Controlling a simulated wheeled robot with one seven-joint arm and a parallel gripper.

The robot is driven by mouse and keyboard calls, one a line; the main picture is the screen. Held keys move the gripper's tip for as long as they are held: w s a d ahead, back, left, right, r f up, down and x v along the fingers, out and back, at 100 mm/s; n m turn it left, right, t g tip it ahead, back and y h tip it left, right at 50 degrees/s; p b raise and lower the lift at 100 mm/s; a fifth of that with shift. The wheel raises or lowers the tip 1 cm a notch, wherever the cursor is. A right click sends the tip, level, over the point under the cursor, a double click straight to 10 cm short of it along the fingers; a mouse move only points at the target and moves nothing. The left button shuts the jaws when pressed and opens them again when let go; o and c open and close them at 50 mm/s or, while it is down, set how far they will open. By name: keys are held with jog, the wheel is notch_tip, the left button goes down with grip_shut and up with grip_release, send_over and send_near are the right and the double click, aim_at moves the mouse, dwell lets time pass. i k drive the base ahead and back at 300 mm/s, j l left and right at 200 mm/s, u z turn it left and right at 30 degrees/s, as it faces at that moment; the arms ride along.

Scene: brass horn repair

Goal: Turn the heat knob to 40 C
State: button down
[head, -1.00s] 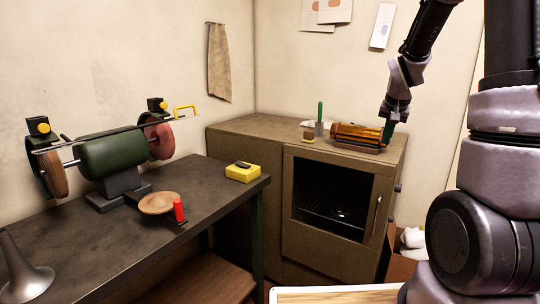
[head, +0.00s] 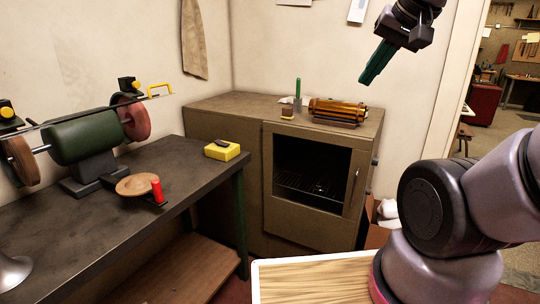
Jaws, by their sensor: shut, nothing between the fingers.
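The brown oven cabinet (head: 330,234) stands at the back, with a dark glass door window (head: 305,180) and a vertical door handle (head: 354,188). A small dark protrusion (head: 375,161) sticks out at its right side. It may be the heat knob, but its dial, marks and setting cannot be read from here. My gripper (head: 367,76) has dark green fingers, shut and empty. It hangs in the air above and to the right of the cabinet top, pointing down and left, apart from everything.
On the cabinet top are an amber ribbed cylinder (head: 338,110), a green-handled tool (head: 298,90) and a small tan block (head: 287,113). The bench (head: 100,225) at left carries a grinder (head: 85,138) and a yellow block (head: 222,151). A doorway opens at right.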

aim_at(375, 161)
jog(key=k+l, duration=0.1)
jog(key=l, duration=0.75)
jog(key=l+z, duration=0.1)
jog(key=l, duration=0.8)
jog(key=i+l+u, duration=0.15)
jog(key=u, duration=0.2)
jog(key=i+l+u, duration=0.15)
jog(key=l+u, duration=0.2)
